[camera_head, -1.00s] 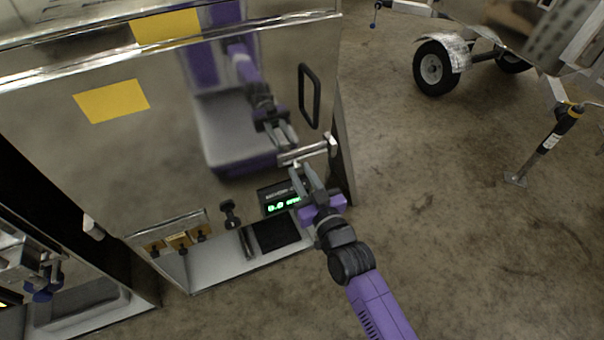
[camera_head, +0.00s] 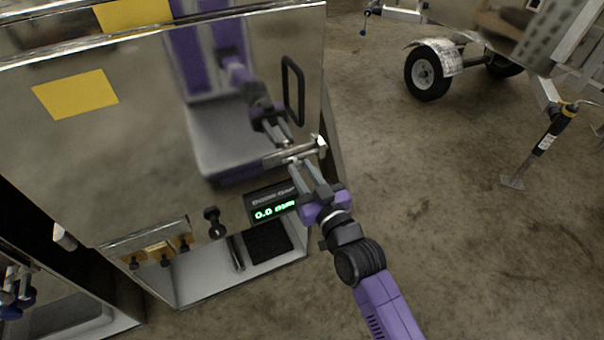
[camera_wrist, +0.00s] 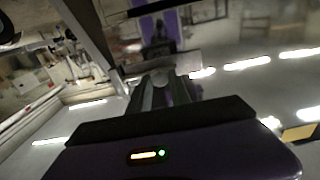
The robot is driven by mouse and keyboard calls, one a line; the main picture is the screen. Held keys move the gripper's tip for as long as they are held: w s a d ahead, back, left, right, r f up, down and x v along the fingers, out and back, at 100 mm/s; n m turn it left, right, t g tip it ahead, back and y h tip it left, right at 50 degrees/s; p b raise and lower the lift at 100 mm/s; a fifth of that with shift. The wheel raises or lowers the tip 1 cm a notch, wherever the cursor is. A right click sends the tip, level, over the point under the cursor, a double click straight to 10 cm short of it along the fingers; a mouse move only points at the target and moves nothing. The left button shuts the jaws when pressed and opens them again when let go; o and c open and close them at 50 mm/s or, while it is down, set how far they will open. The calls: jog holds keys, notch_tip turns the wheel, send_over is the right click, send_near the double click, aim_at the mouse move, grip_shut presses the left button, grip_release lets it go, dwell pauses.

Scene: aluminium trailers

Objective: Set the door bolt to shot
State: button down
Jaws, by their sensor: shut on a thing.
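The door bolt (camera_head: 290,154) is a short metal bar lying level near the right edge of the shiny metal door (camera_head: 150,130), below its black pull handle. Its bright right end is at the door's edge. I cannot tell how far it reaches past the edge. My gripper (camera_head: 303,166) comes from below right, with its two grey fingers up at the bolt. It is shut on the bolt, and the fingers hide part of the grip. In the wrist view, the fingers (camera_wrist: 162,88) meet at the bar, also seen there (camera_wrist: 185,66).
A green display (camera_head: 273,211) below the bolt reads 0.0 mm. The black pull handle (camera_head: 293,91) is above. A ledge (camera_head: 205,276) with a black pad and a key rack (camera_head: 158,250) lie lower left. Open floor lies right, with a trailer wheel (camera_head: 428,72) behind.

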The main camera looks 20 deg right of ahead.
jog(key=shift+d, duration=0.25)
jog(key=c, duration=1.2)
grip_release()
jog(key=s+p, duration=0.1)
jog(key=s, duration=0.7)
jog(key=shift+w+r, duration=0.1)
